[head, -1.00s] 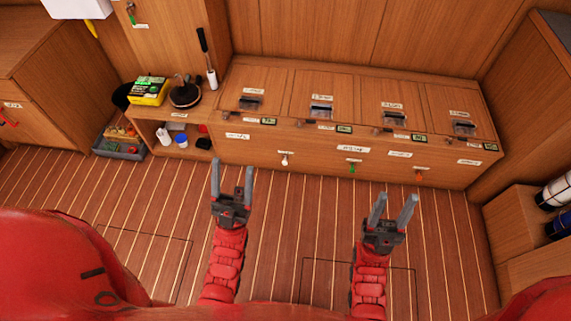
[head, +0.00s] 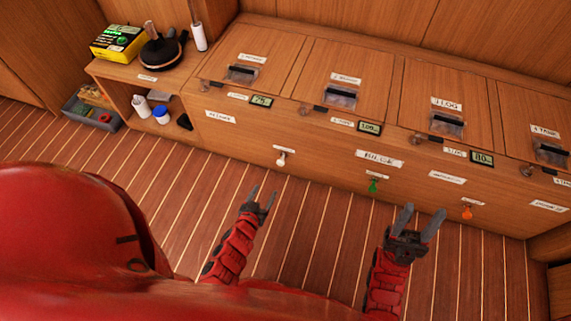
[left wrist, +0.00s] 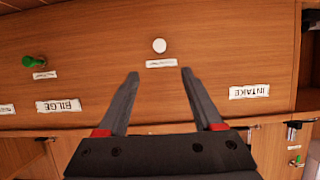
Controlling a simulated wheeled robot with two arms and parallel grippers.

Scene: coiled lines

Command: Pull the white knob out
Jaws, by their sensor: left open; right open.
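A green knob (head: 373,186) and an orange knob (head: 467,212) are on the same panel, right of the white one. An open shelf (head: 117,88) with small containers stands at the left. The floor (head: 310,240) before the panel is clear.

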